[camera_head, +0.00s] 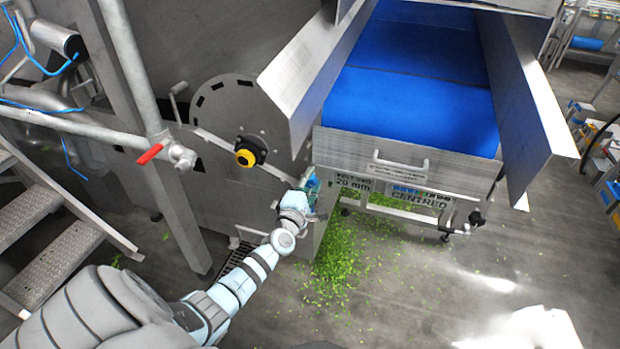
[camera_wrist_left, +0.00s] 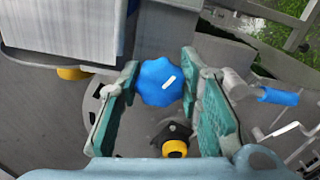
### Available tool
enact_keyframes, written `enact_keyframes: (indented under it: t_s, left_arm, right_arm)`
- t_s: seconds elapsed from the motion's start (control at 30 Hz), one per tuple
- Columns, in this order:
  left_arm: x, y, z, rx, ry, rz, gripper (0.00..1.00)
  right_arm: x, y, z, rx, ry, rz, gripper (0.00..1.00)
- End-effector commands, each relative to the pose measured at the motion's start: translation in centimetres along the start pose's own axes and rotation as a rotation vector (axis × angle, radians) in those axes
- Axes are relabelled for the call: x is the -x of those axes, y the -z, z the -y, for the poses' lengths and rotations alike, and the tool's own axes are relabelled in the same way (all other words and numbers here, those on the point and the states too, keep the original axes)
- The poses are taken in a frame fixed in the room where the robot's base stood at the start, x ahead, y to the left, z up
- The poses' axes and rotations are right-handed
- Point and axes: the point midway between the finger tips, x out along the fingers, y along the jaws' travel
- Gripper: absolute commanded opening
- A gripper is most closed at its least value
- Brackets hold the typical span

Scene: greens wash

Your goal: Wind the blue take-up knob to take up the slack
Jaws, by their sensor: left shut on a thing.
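The blue take-up knob (camera_wrist_left: 157,84), lobed with a white mark on its face, sits between the two green finger pads of my left gripper (camera_wrist_left: 160,100) in the left wrist view. The white mark slants up to the right. The gripper is shut on the knob. In the head view my left gripper (camera_head: 311,188) is at the machine's side, left of the conveyor's front end, and mostly hides the knob. The blue conveyor belt (camera_head: 410,110) lies between sloping metal side walls. Labels below it read "20 mm" and "CENTRED" (camera_head: 416,199). My right gripper is out of view.
A black and yellow knob (camera_head: 246,156) is on the grey machine panel, left of my gripper. A red lever (camera_head: 149,154) is on a pipe farther left. Metal steps (camera_head: 65,250) stand at left. Green leaf scraps (camera_head: 340,262) litter the floor below.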

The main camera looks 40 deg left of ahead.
Motion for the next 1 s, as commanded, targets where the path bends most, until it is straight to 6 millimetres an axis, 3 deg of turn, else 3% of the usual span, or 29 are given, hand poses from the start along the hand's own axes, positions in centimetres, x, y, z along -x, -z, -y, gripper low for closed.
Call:
enact_keyframes:
  t_s: [1.0]
  left_arm:
    - [0.1,0.0,0.1,-0.92,0.003,0.001,0.05]
  right_arm:
    - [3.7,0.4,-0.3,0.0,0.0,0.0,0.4]
